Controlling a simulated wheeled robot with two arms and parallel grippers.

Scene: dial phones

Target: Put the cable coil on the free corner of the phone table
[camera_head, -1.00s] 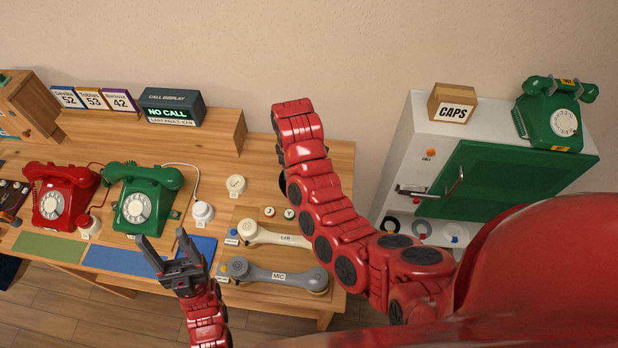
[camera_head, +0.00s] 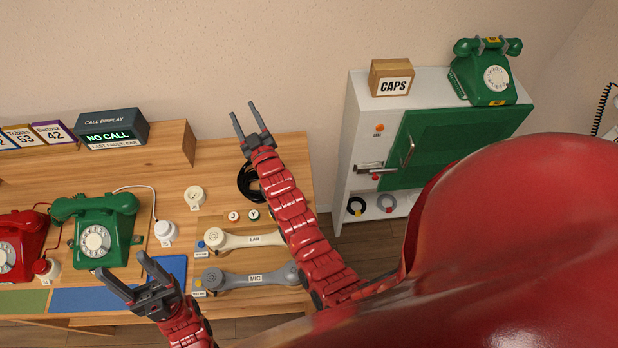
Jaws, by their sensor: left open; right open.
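A black cable coil (camera_head: 247,185) lies on the phone table (camera_head: 297,160), towards its back right. My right wrist and forearm partly hide it. My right gripper (camera_head: 244,110) is open and empty, with its fingertips over the table's back edge, beyond the coil in the picture. My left gripper (camera_head: 121,264) is open and empty above the front of the table, near the blue mat (camera_head: 95,298).
The green phone (camera_head: 97,230) and red phone (camera_head: 20,245) stand at left. The EAR handset (camera_head: 235,240) and MIC handset (camera_head: 235,281) lie in front of the coil. A white cabinet (camera_head: 357,130) stands right of the table, with rings (camera_head: 356,207) on its low shelf.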

